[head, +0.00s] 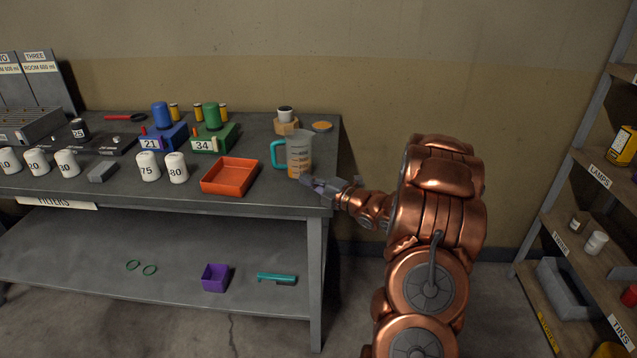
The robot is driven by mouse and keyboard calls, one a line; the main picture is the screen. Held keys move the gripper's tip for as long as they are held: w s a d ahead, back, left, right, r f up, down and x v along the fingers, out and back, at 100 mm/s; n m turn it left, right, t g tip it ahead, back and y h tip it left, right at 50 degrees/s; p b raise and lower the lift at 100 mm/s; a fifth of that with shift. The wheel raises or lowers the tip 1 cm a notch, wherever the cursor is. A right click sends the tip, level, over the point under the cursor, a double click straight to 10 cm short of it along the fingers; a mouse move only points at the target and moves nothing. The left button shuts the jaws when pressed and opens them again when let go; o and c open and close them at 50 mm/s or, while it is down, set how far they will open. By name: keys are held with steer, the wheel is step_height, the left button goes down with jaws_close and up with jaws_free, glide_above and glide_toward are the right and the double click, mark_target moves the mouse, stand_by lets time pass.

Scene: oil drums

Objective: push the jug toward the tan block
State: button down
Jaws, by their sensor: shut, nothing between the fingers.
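The jug (300,155) is clear with an orange-tan content and a teal handle on its left side. It stands upright near the right end of the grey workbench. The tan block (286,127) is just behind it and a little to the left, with a small white and dark round item on top. My gripper (306,181) is shut and empty, low at the front of the jug. Whether its fingertips touch the jug, I cannot tell.
An orange tray (230,176) sits left of the jug. A round orange-topped lid (322,127) lies right of the tan block. White numbered canisters (148,167) stand further left. A shelf rack (590,215) stands at the right.

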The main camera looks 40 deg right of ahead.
mark_target(296, 169)
steer(key=shift+w+d+r+p, duration=0.1)
steer(key=shift+w+d+p, duration=0.2)
steer(key=shift+w, duration=0.3)
steer(key=shift+w+d+r+p, duration=0.1)
steer(key=shift+w+d+p, duration=0.05)
steer(key=shift+w+d, duration=0.35)
steer(key=shift+w+d+f, duration=0.2)
steer(key=shift+w, duration=0.3)
steer(key=shift+w, duration=0.1)
